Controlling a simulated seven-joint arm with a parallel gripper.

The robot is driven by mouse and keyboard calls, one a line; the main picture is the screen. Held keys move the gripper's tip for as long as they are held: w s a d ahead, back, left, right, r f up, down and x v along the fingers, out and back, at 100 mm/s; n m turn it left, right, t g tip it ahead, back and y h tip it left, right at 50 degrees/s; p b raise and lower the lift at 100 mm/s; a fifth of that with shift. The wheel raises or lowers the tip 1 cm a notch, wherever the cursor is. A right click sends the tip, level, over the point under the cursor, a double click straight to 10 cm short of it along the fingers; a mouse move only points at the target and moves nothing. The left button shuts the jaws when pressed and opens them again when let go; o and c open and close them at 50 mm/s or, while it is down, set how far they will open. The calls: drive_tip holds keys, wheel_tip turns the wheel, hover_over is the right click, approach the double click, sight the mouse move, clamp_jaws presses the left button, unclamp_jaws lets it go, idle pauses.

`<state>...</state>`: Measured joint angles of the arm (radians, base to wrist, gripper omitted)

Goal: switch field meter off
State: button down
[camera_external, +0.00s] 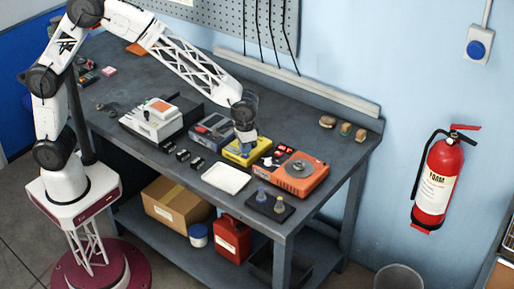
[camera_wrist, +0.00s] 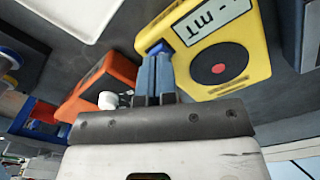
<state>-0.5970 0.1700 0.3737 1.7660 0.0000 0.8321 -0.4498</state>
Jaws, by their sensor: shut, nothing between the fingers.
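A yellow box (camera_external: 247,151), which I take to be the field meter, sits on the grey bench below my gripper (camera_external: 246,137). In the wrist view the yellow box (camera_wrist: 222,55) shows a white label with dark letters and a black disc with a red centre. My gripper (camera_wrist: 156,60) is shut and empty, its blue-grey fingertips together at the left edge of the box. A bright blue piece (camera_wrist: 157,47) shows right at the tips; I cannot tell whether it is a switch or part of the fingers. Contact is unclear, and the switch position is not readable.
An orange device (camera_external: 302,177) with a grey disc stands close on the right. A white tray (camera_external: 226,178) lies in front, and a dark block with small bottles (camera_external: 270,204) is at the front edge. A blue-grey device (camera_external: 212,131) and a white instrument (camera_external: 151,122) stand left.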

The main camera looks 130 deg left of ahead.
drive_tip(key=shift+r, duration=2.4)
drive_tip(key=shift+d, duration=0.1)
drive_tip(key=shift+d+r, duration=0.2)
drive_tip(key=shift+d, duration=0.05)
drive_tip(key=s+d+r+m, duration=0.2)
drive_tip(key=s+d+r, duration=0.2)
drive_tip(key=d, duration=0.5)
drive_tip(key=s+d+r+m+t, duration=0.1)
drive_tip(key=s+d+r+m, duration=0.2)
drive_tip(key=d, duration=0.5)
drive_tip(key=s+d+r+m, duration=0.1)
drive_tip(key=s+d+r, duration=0.4)
drive_tip(key=d, duration=0.4)
drive_tip(key=s+d+m, duration=0.3)
drive_tip(key=s+d, duration=0.5)
drive_tip(key=s, duration=0.3)
drive_tip(key=s+d+m+t, duration=0.1)
drive_tip(key=s+d+m, duration=0.2)
drive_tip(key=s+d, duration=0.6)
drive_tip(key=shift+s+r+t, duration=0.3)
drive_tip(key=shift+s+r, duration=0.05)
drive_tip(key=shift+s, duration=0.65)
